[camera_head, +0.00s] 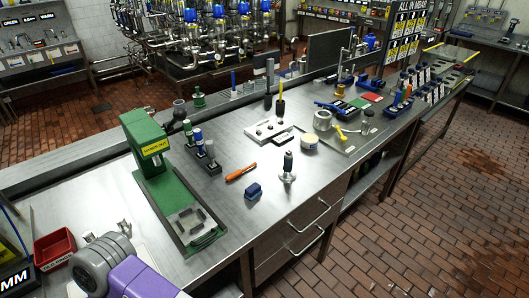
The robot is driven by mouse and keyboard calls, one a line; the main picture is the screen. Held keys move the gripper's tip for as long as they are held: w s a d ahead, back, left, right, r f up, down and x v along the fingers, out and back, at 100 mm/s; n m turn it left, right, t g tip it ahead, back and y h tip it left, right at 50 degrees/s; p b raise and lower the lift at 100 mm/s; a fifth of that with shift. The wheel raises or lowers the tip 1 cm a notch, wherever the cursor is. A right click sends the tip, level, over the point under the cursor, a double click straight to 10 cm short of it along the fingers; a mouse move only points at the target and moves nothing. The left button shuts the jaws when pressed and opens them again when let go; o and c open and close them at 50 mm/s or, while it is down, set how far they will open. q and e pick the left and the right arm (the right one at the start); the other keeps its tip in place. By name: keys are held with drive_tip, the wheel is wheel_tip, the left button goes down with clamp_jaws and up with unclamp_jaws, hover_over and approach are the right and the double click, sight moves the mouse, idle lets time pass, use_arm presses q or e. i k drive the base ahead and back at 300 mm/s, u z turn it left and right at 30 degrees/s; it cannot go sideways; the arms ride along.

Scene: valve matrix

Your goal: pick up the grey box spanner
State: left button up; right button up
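I cannot single out the grey box spanner for certain. A tall grey upright piece with a dark lower part (269,84) stands towards the back of the steel workbench (235,205); it is too small to identify. One of my arms, grey and purple, comes in at the bottom left, and I take it as my left. Small metal parts by its far end, perhaps my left gripper (122,229), lie over the bench's near left; whether they are open or shut is unclear. They are far from the upright piece. My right gripper is not in view.
A green press (154,150) stands between my arm and the bench's middle. An orange-handled tool (240,173), a blue block (253,191) and a dark-topped upright tool (288,168) stand or lie past it. A red bin (55,249) is at left. The front right bench strip is clear.

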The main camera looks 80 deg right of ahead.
sight(209, 144)
drive_tip(key=z, duration=2.15)
